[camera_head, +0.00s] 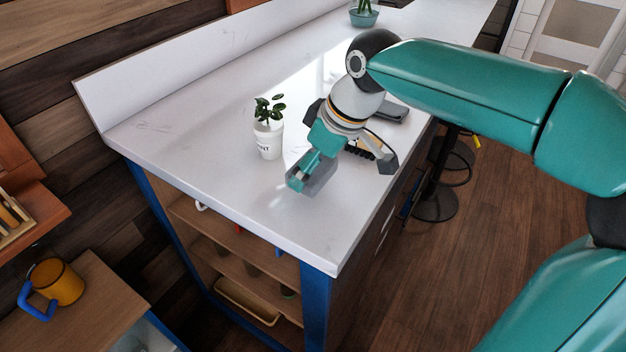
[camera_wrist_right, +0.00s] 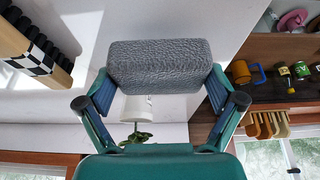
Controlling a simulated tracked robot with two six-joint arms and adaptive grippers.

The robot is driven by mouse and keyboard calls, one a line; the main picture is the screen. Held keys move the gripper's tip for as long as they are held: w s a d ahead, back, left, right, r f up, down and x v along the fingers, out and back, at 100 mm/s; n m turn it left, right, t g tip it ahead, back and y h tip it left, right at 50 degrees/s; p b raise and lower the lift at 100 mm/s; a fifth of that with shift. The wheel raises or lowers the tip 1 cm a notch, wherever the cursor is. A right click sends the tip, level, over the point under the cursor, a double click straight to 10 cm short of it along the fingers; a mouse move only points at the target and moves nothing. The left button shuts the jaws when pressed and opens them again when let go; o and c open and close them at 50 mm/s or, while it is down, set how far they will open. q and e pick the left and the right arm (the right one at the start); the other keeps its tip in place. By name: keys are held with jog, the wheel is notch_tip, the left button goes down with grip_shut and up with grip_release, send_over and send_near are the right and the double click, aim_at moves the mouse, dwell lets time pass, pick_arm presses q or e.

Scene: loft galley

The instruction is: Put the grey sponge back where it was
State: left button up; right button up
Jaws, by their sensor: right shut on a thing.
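The grey sponge (camera_wrist_right: 160,66) is between the two fingers of my right gripper (camera_wrist_right: 160,92) in the right wrist view, with a finger pressed to each side. In the head view my right gripper (camera_head: 312,178) is low over the white countertop (camera_head: 240,205), near its front end, with the sponge (camera_head: 321,180) partly hidden behind the fingers. I cannot tell whether the sponge touches the counter. My left gripper is not in view.
A potted plant in a white cup (camera_head: 268,138) stands just left of my right gripper. A dark flat object (camera_head: 390,111) lies behind my wrist. Open shelves (camera_head: 240,255) are below the counter. A yellow mug (camera_head: 57,282) sits on a lower wooden surface at left. The counter's front corner is clear.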

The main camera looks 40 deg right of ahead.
notch_tip(320, 180, down, 3)
jog(key=shift+f, duration=0.2)
jog(key=o, duration=0.7)
jog(key=shift+r, duration=0.1)
jog(key=v, duration=1.2)
jog(key=shift+s+p, duration=0.15)
jog(key=shift+p, duration=0.2)
